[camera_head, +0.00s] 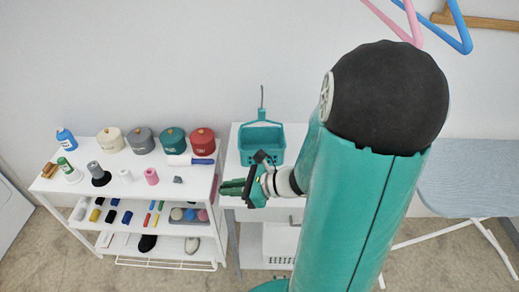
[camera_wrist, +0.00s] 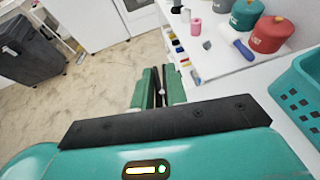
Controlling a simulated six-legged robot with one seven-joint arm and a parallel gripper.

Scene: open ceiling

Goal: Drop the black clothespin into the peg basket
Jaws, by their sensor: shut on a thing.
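The peg basket (camera_head: 262,141) is a teal open basket with a hook, standing on the white table beside the shelf. In the wrist view its perforated side (camera_wrist: 300,98) shows at the right edge. My gripper (camera_head: 232,187) is at the front left of the basket, outside it, above the gap between shelf and table. In the wrist view my gripper (camera_wrist: 158,84) is shut on a thin dark piece, which looks like the black clothespin (camera_wrist: 158,77). The fingers hide most of it, and I cannot make it out in the head view.
A white shelf unit (camera_head: 130,187) on the left holds lidded pots, spools and small items. An ironing board (camera_head: 470,178) stands at the right. Hangers (camera_head: 400,20) hang at the top right. A dark bin (camera_wrist: 28,55) shows at left in the wrist view.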

